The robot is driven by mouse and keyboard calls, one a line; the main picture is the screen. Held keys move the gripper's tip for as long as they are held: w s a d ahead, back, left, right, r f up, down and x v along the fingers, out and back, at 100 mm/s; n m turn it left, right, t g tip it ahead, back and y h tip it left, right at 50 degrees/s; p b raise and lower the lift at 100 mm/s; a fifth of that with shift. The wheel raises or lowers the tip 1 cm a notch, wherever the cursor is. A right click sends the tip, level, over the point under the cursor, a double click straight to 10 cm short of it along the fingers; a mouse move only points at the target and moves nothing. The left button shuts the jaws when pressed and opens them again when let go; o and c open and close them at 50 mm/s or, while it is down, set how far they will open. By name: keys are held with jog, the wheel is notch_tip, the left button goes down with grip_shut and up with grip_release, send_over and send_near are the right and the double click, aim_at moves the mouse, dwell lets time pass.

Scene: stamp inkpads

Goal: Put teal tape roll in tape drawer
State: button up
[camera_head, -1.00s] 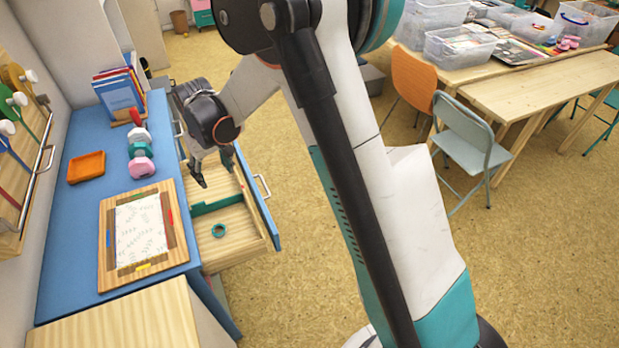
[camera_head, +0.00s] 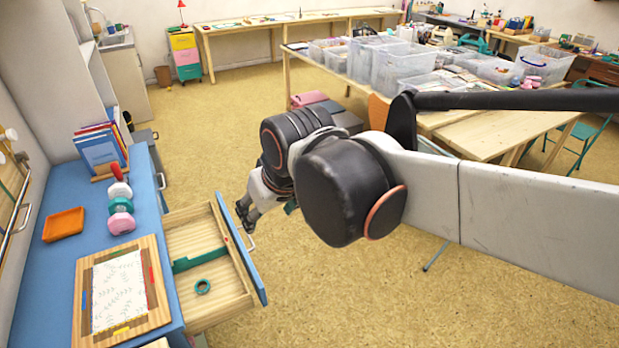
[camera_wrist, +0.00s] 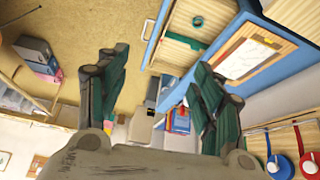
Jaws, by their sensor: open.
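The teal tape roll (camera_head: 203,286) lies flat inside the open drawer (camera_head: 228,305), in its near compartment, beside a teal divider (camera_head: 200,260). It also shows in the wrist view as a small teal ring (camera_wrist: 198,21), inside the drawer there (camera_wrist: 178,50). My gripper (camera_head: 246,220) is outside the drawer, just beyond its blue front panel and handle, partly hidden behind my arm. In the wrist view my gripper (camera_wrist: 160,85) has its fingers wide apart with nothing between them.
The blue counter (camera_head: 58,285) holds a framed board (camera_head: 120,292), an orange tray (camera_head: 63,224), a stack of colored pieces (camera_head: 120,206) and books (camera_head: 101,150). Tables with clear bins (camera_head: 400,65) stand at the back right. The floor beside the drawer is clear.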

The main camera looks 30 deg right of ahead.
jog(key=s+d+f+t, duration=0.1)
jog(key=s+d, duration=0.1)
jog(key=s, duration=0.4)
jog(key=shift+s+f+m, duration=0.15)
jog(key=shift+s+m, duration=0.2)
jog(key=shift+m, duration=0.05)
